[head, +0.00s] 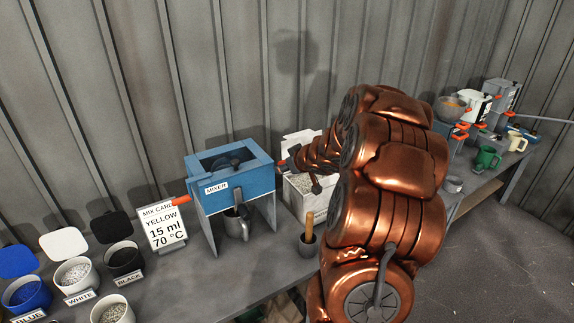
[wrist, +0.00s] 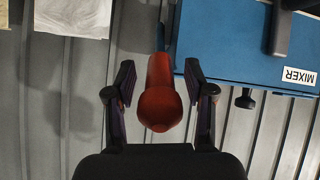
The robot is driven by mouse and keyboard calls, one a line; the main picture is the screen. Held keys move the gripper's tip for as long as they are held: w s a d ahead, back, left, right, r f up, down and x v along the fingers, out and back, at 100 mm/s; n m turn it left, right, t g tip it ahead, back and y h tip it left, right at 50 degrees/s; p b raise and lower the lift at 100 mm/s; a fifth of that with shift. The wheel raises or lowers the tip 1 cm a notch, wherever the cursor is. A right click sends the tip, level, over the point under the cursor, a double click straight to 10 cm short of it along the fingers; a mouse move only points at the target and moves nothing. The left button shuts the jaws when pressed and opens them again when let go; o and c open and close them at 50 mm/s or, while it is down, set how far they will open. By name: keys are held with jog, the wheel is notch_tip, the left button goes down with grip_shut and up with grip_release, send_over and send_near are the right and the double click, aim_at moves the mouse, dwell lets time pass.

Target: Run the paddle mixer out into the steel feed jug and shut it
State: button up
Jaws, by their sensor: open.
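The paddle mixer (head: 232,182) is a blue box on grey legs on the bench. It also shows at the right of the wrist view (wrist: 235,45). The steel feed jug (head: 237,224) stands upright beneath it; its contents are hidden. A red handle (wrist: 160,92) lies between the fingers of my gripper (wrist: 160,95), which is open with gaps on both sides. In the head view the arm's end is by the mixer's right side, beside a small red tip (head: 283,163). Another red lever (head: 180,200) sticks out at the mixer's left.
A mix card (head: 161,228) reads yellow, 15 ml, 70 °C. Left of it stand pigment tubs, including black (head: 125,260) and white (head: 73,274). A dark cup with a wooden handle (head: 308,240) and a white box (head: 302,200) stand right of the mixer.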

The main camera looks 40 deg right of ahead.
jog(key=v, duration=1.2)
jog(key=shift+f, duration=0.1)
dwell(0.4)
